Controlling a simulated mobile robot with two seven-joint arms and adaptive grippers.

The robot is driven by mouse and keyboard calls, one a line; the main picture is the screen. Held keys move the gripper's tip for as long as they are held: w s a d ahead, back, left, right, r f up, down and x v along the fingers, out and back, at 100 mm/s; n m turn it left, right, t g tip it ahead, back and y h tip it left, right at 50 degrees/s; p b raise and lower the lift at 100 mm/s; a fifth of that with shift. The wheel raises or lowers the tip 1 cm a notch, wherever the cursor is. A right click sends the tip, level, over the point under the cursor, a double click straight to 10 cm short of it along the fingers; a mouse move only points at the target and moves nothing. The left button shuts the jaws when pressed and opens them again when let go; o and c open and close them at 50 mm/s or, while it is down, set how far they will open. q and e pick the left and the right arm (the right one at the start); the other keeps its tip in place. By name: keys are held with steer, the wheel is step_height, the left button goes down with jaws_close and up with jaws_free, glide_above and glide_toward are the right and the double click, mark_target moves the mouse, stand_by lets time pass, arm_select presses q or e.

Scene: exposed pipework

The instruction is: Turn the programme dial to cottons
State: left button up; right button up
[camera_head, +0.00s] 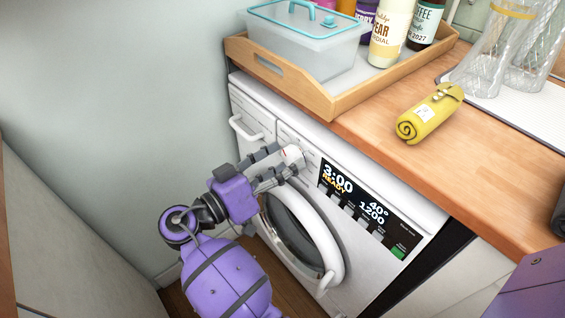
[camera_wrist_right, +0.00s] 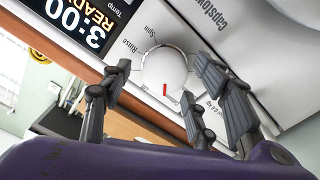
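The programme dial (camera_head: 293,156) is a round white knob on the front panel of a white washing machine (camera_head: 335,262). It is larger in the right wrist view (camera_wrist_right: 164,68), where its red mark points toward the picture's bottom. "Rinse" and "Spin" labels show beside it; other labels are partly hidden by fingers. The display (camera_head: 368,208) reads 3:00, READY, 40° and 1200. My right gripper (camera_head: 281,167) is at the dial, its grey fingers open on either side of it. In the wrist view a small gap shows at the left finger; contact on the right cannot be told. My left gripper is not in view.
The round door (camera_head: 333,240) lies just below the dial. A detergent drawer handle (camera_head: 244,129) is to the left. Above, a wooden counter (camera_head: 395,165) holds a tray (camera_head: 325,104) with a box and bottles, and a rolled yellow cloth (camera_head: 428,116).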

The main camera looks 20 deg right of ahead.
steer(key=v, duration=1.2)
stand_by(0.4)
